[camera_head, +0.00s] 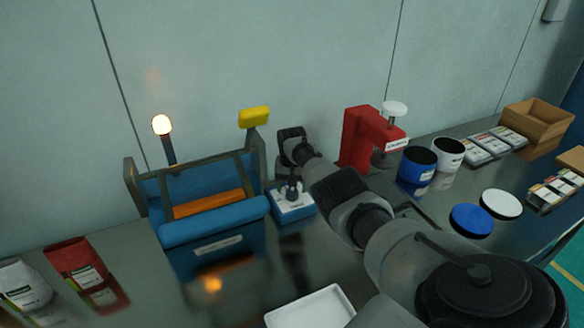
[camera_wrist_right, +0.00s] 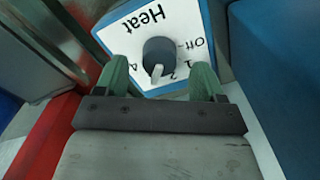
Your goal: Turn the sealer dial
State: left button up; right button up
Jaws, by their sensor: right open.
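The sealer dial (camera_wrist_right: 158,52) is a dark round knob with a pale pointer, on a white face marked "Heat", "Off" and numbers. The face belongs to a small blue and white box (camera_head: 293,212), right of the blue sealer frame (camera_head: 215,230). My left gripper is not in view.
A lit lamp (camera_head: 161,125) and a yellow block (camera_head: 254,117) stand by the sealer. A red press (camera_head: 360,140), two cups and lids are to the right. A white tray (camera_head: 310,308) lies in front. Pouches (camera_head: 75,265) lie at left.

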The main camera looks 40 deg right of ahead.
aim_at(292, 191)
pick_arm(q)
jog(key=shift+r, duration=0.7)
pick_arm(e)
notch_tip(292, 191, up, 8)
jog(key=shift+r, duration=0.15)
